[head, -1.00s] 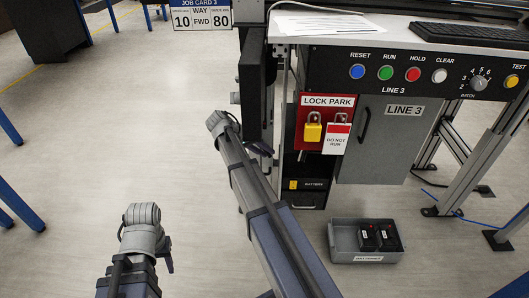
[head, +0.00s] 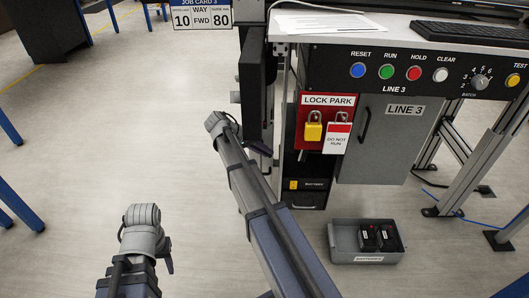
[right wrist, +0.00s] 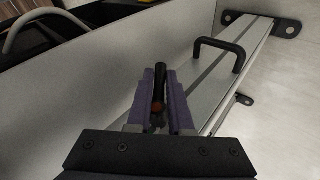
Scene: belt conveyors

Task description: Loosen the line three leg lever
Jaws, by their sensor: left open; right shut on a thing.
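In the right wrist view my right gripper (right wrist: 158,92) is shut on a dark lever (right wrist: 158,80) with an orange-red part at its lower end. The purple fingers stand on either side of it, beside a pale metal rail. I take it for the leg lever; its base is hidden by the fingers. In the head view my right arm reaches up to the dark post left of the line 3 cabinet (head: 385,140), and the lever cannot be made out there. My left gripper (head: 168,263) shows only partly at lower left, away from everything, holding nothing visible.
The rail carries a black handle (right wrist: 222,55). A red lock park board (head: 313,122) holds a yellow padlock and a tag. Above is a button panel (head: 420,72). A grey battery tray (head: 345,240) stands on the floor.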

